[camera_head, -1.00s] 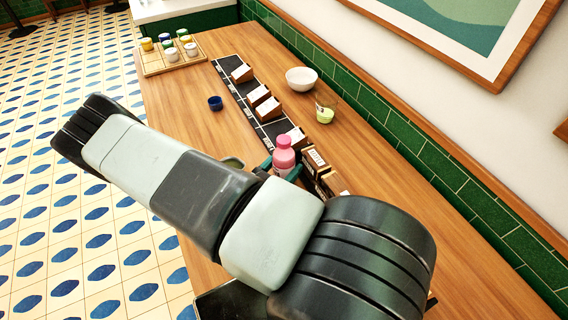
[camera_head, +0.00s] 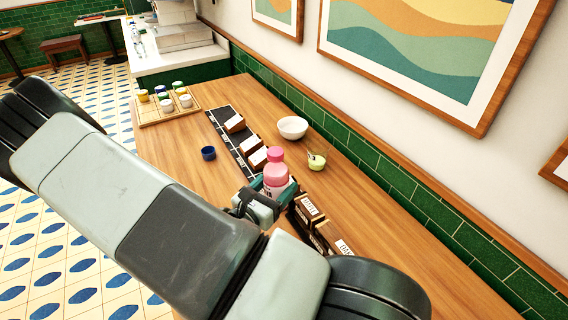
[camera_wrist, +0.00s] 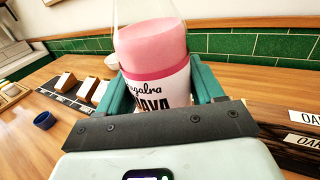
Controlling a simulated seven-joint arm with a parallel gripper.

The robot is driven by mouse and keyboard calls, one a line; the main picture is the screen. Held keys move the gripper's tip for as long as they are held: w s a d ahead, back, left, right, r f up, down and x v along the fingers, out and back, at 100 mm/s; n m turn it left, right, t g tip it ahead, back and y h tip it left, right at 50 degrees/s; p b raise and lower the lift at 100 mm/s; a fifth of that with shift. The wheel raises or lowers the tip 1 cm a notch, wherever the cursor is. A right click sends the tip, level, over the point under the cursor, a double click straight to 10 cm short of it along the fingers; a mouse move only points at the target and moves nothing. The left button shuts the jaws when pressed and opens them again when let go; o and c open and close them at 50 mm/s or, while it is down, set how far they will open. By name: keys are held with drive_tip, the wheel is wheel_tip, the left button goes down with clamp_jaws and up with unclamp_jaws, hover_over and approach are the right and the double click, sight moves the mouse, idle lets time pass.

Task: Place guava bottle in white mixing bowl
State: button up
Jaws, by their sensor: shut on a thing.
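The guava bottle (camera_head: 276,177) is pink with a pink cap and a white label. It stands upright between the fingers of my gripper (camera_head: 263,187), which is shut on it. The wrist view shows the bottle (camera_wrist: 155,62) close up between both teal fingers of the gripper (camera_wrist: 165,88). The bottle appears to be above the table, but its base is hidden. The white mixing bowl (camera_head: 292,127) sits farther back on the table near the wall, apart from the bottle, and looks empty.
A glass with pale green contents (camera_head: 317,160) stands right of the bowl. Wooden blocks stand on a black strip (camera_head: 222,125). A small blue bowl (camera_head: 208,153), a tray of jars (camera_head: 150,121) and dark labelled boxes (camera_head: 312,222) are also on the table (camera_head: 185,165).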

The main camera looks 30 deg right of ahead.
sight(271, 156)
wheel_tip(271, 156, up, 10)
drive_tip(key=shift+r, duration=0.15)
drive_tip(key=w+d+f+n+t, duration=0.1)
drive_tip(key=w+d, duration=0.2)
drive_tip(key=w, duration=0.3)
drive_tip(key=w+d+f+y, duration=0.1)
drive_tip(key=w+d, duration=0.2)
drive_tip(key=w, duration=0.4)
drive_tip(key=w+d+f+n+t, duration=0.1)
drive_tip(key=w+d, duration=0.3)
drive_tip(key=w, duration=0.2)
drive_tip(key=w+d+r+n+t+y, duration=0.3)
drive_tip(key=w+d+t, duration=0.1)
drive_tip(key=w+d, duration=1.25)
wheel_tip(271, 156, down, 15)
drive_tip(key=s, duration=0.1)
drive_tip(key=shift+s+d+m, duration=0.25)
drive_tip(key=shift+m, duration=0.05)
drive_tip(key=shift+f, duration=0.1)
drive_tip(key=shift+f, duration=0.35)
drive_tip(key=shift+f, duration=0.15)
